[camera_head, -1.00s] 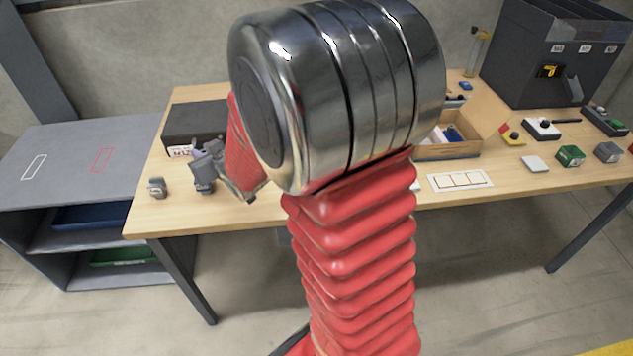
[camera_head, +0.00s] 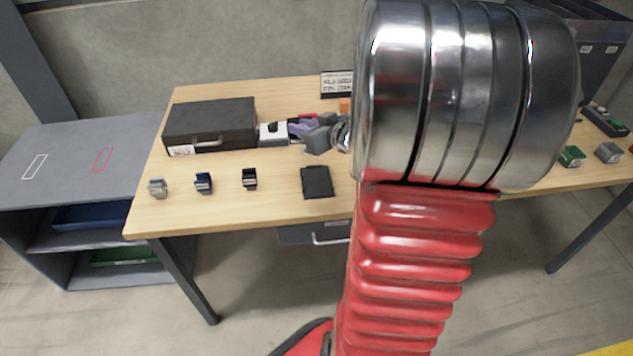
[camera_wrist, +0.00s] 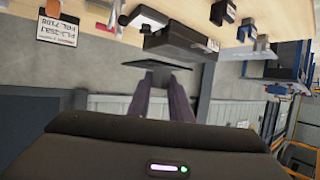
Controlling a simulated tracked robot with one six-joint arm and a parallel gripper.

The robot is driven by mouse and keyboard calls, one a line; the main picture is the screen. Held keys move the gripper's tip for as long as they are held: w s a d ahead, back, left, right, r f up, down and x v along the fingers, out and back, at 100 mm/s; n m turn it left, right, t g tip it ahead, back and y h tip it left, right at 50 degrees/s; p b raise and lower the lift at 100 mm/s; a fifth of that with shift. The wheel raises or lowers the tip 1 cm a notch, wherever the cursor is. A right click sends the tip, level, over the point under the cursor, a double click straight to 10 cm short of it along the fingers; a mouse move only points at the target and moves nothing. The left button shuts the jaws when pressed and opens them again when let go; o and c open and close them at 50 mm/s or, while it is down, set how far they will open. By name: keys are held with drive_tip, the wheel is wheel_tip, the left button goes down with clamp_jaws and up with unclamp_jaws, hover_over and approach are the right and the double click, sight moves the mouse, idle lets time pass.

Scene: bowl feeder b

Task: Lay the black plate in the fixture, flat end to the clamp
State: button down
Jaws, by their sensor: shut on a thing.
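My gripper (camera_head: 306,128) is over the back middle of the table, right of the black case. In the wrist view its two purple fingers (camera_wrist: 163,88) are shut on a thin black plate (camera_wrist: 157,66), held in front of the grey wall. I cannot tell which end of the plate is flat. In the head view I cannot make the plate out at the fingers. A white block with a black knob (camera_head: 272,132) stands left of my gripper; I cannot tell if it is the fixture. A clamp is not clearly visible.
The black case (camera_head: 210,125) stands at the back left. Small blocks in grey (camera_head: 157,187), blue (camera_head: 203,182) and black (camera_head: 250,178) line the front. A dark flat rectangle (camera_head: 317,182) lies right of them. A sign (camera_head: 337,84) stands behind. My arm hides the table's right middle.

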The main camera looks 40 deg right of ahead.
drive_tip(key=s+d, duration=0.2)
drive_tip(key=s, duration=0.1)
drive_tip(key=shift+s+d+f, duration=0.1)
drive_tip(key=shift+d, duration=0.1)
drive_tip(key=shift+f, duration=0.1)
hover_over(318, 188)
wheel_tip(318, 188, down, 14)
drive_tip(key=shift+f, duration=0.1)
idle(0.6)
drive_tip(key=shift+f, duration=1.8)
drive_tip(key=c, duration=2)
unclamp_jaws()
drive_tip(key=shift+f, duration=0.15)
drive_tip(key=shift+c, duration=0.2)
drive_tip(key=o, duration=0.4)
